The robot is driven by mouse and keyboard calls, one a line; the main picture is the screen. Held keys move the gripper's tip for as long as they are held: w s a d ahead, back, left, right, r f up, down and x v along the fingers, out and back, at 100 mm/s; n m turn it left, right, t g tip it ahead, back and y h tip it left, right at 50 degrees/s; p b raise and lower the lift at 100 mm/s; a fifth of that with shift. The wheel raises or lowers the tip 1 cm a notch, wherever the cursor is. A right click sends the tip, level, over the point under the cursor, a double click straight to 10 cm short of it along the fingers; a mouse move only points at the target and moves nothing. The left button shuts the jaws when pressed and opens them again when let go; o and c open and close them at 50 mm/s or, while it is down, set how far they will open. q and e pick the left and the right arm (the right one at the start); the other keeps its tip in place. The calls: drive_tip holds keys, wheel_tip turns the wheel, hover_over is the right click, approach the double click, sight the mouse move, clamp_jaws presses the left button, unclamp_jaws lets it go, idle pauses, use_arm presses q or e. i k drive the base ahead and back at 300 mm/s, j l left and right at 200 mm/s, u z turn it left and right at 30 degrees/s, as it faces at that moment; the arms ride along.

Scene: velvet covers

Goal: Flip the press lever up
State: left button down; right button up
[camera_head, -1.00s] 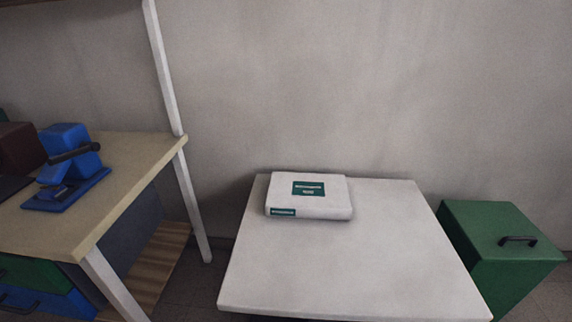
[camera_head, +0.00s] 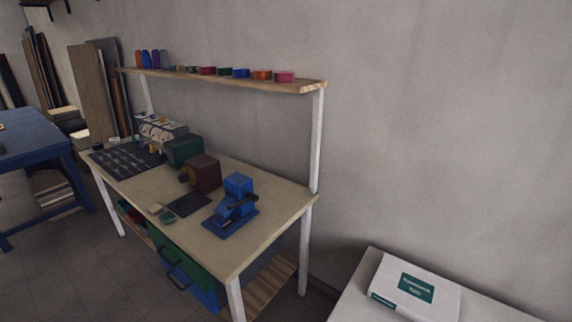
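The press is a small blue machine (camera_head: 239,187) on a flat blue base near the right end of the workbench (camera_head: 270,207). Its dark lever (camera_head: 237,202) crosses the front of the blue body and looks roughly level or slightly tilted; its exact angle is hard to tell at this distance. Neither of my grippers shows in the head view, and nothing touches the press.
A dark red machine (camera_head: 202,171) and a green one (camera_head: 183,150) stand left of the press. A shelf (camera_head: 300,87) with coloured tins runs above the bench. A white table with a boxed book (camera_head: 415,290) is at lower right. Grey floor (camera_head: 75,270) is clear at lower left.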

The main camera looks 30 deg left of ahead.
sight(250, 195)
drive_tip(key=u, duration=0.95)
